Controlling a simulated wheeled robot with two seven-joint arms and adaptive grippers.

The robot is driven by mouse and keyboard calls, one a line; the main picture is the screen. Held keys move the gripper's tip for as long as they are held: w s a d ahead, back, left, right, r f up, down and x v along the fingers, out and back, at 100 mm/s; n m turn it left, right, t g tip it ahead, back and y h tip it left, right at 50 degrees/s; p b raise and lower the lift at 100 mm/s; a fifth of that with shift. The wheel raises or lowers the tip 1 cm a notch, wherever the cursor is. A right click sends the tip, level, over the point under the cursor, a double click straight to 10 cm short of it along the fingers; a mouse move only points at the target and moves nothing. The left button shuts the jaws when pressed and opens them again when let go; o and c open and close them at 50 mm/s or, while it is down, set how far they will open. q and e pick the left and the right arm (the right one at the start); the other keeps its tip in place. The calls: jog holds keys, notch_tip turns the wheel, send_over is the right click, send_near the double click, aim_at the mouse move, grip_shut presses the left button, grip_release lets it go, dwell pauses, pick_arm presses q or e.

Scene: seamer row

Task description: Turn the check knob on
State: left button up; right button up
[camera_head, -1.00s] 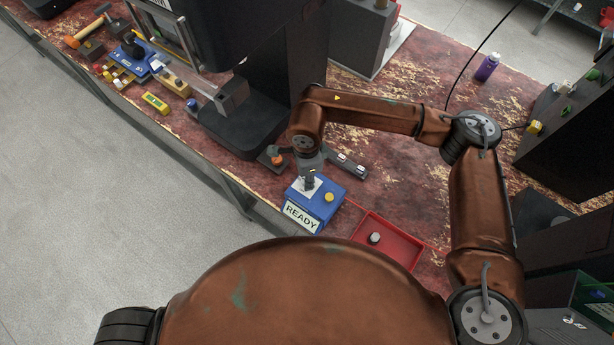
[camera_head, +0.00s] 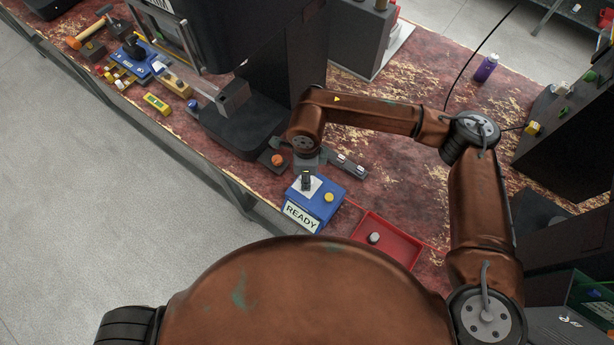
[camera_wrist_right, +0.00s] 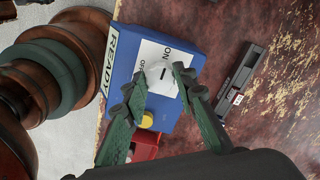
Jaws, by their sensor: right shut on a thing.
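A blue box (camera_head: 324,206) with a READY label stands on the worn red bench; it also shows in the wrist view (camera_wrist_right: 183,42). On its white plate, marked ON and OFF, is the pale round check knob (camera_wrist_right: 158,74) with a dark line on it. My right gripper (camera_head: 306,184) reaches down onto the plate from above. In the wrist view its two green fingers (camera_wrist_right: 155,82) are shut on the knob, one on each side. They partly cover the knob, and I cannot tell which label its line points to. My left gripper is not in view.
A yellow button (camera_head: 329,197) sits on the box beside the plate. A red tray (camera_head: 405,246) holding a small grey piece lies to the right. An orange button (camera_head: 278,160) and a dark bar (camera_head: 346,164) lie just behind. The dark machine stands farther back.

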jog(key=shift+s+f, duration=0.1)
jog(key=o, duration=1.1)
jog(key=shift+r, duration=0.2)
notch_tip(320, 180, up, 12)
jog(key=shift+f, duration=0.1)
